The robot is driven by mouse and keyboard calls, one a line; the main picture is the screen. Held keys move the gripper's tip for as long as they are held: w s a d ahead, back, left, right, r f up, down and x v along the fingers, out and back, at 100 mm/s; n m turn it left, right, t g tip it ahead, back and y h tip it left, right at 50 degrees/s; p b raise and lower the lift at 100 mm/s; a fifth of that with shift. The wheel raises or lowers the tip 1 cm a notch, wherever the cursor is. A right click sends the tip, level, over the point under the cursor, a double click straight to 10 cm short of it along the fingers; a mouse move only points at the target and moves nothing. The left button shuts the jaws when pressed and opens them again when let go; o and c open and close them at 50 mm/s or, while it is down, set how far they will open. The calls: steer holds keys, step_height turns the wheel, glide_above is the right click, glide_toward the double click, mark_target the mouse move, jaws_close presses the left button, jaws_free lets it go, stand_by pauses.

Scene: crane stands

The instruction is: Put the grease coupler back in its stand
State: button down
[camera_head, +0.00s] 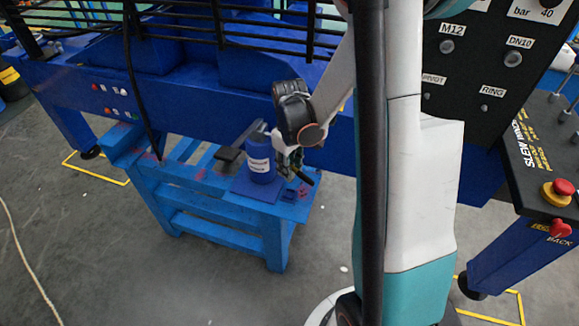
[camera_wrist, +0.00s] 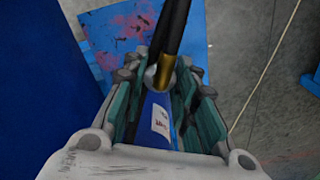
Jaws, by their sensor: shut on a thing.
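The grease coupler, a black hose end with a brass collar (camera_wrist: 165,71) and a grey metal tip, lies between the teal-padded fingers of my gripper (camera_wrist: 162,88) in the wrist view. My gripper is shut on it. In the head view my gripper (camera_head: 292,168) is low over the right end of a blue bench, and a dark piece with a yellowish part (camera_head: 302,175) sticks out beside the fingers. A blue cylinder (camera_head: 261,158) with a white label stands just left of the gripper; it also shows between the fingers (camera_wrist: 156,122). I cannot make out the coupler's stand clearly.
The blue bench (camera_head: 210,230) has a small blue plate under the cylinder and a dark lever (camera_head: 229,154) beside it. A large blue machine frame (camera_head: 185,100) rises behind. A black labelled panel (camera_head: 490,70) and a control box (camera_head: 535,165) stand right. Grey floor lies open in front.

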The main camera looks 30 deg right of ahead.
stand_by(0.3)
steer(key=b, duration=0.5)
glide_above(289, 195)
steer(key=shift+f, duration=2.85)
steer(key=shift+f+b, duration=1.3)
steer(key=c, duration=1.2)
jaws_free()
steer(key=shift+r, duration=0.15)
steer(key=shift+r, duration=0.1)
steer(key=shift+r+p, duration=1.8)
steer(key=shift+r, duration=0.65)
